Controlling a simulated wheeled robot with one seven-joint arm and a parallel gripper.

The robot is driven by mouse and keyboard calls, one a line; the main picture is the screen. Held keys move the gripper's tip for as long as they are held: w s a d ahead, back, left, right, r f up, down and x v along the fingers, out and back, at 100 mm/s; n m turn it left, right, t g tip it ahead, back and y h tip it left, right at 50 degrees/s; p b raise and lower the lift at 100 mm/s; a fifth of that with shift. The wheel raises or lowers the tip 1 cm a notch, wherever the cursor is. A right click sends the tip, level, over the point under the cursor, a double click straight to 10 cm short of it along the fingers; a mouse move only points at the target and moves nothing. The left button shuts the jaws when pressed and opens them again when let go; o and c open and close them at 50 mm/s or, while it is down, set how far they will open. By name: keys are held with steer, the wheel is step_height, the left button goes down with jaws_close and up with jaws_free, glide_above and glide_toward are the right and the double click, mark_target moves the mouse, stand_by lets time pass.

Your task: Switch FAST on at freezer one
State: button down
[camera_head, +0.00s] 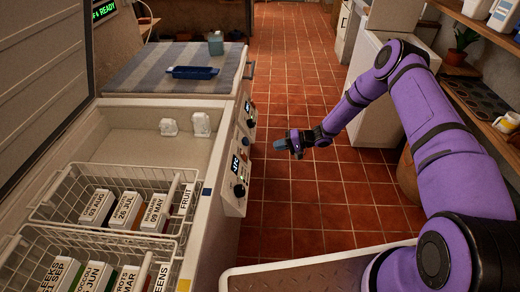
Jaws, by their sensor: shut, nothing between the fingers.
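A chest freezer (212,190) stands open at the left, with a control panel (236,182) on its right side. The panel has a lit display (235,164) and a dark round knob (239,190). A second, closed freezer (125,85) stands behind it, with its own panel and lit display (249,107). The panels are too small to read a FAST label, and I cannot tell which freezer is number one. My gripper (281,146) is shut and empty, over the floor to the right of the panels and apart from them.
Wire baskets (60,187) with labelled cartons hang in the open freezer. Shelves and a white cabinet (375,110) stand at the right. The tiled aisle (300,80) is clear.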

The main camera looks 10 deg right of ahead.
mark_target(243, 153)
steer(key=x, duration=1.3)
steer(key=shift+w+a+f, duration=0.1)
steer(key=shift+a, duration=0.15)
steer(key=shift+a, duration=0.2)
steer(key=shift+r, duration=0.8)
